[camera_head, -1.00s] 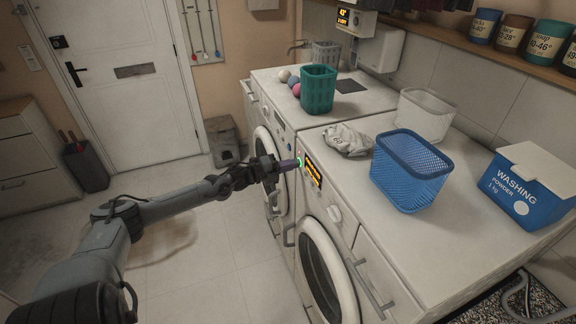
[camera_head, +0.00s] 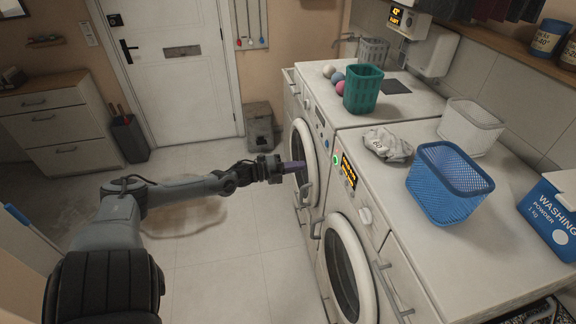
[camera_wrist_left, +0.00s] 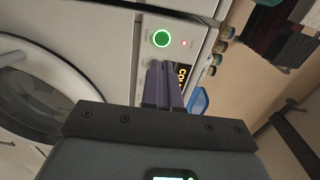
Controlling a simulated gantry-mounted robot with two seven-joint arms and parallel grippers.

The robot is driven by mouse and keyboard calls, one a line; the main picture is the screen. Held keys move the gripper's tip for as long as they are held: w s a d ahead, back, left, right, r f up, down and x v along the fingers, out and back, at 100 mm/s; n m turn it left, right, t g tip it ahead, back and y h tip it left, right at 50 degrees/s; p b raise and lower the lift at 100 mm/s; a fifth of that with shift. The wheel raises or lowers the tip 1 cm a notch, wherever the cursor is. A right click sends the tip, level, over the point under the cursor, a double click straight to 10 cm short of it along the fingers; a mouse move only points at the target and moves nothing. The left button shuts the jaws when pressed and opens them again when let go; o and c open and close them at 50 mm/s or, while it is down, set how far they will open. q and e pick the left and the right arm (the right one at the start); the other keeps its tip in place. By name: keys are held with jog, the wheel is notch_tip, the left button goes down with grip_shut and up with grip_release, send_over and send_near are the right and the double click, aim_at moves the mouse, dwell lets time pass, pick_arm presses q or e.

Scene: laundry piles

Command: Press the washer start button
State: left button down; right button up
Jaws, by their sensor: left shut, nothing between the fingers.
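The nearer washer (camera_head: 350,225) has a dark display (camera_head: 349,170) with orange text on its front panel. A green-lit round button (camera_head: 336,159) sits beside the display; in the left wrist view the green ring (camera_wrist_left: 161,38) glows clearly, with a small red light (camera_wrist_left: 184,43) next to it. My left gripper (camera_head: 300,165) is shut and empty, its purple fingertips pointing at the panel. In the left wrist view the fingertips (camera_wrist_left: 164,66) are below the button in the picture and look apart from it. My right gripper is not in view.
A second machine (camera_head: 303,110) stands beyond, with a green basket (camera_head: 362,90) on top. A grey cloth (camera_head: 388,146), a blue basket (camera_head: 447,185), a white basket (camera_head: 470,125) and a washing powder box (camera_head: 556,215) are on the worktop. The floor (camera_head: 215,255) is clear.

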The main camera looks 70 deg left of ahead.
pick_arm(q)
jog(key=s, duration=0.3)
jog(key=shift+a, duration=0.3)
dwell(0.6)
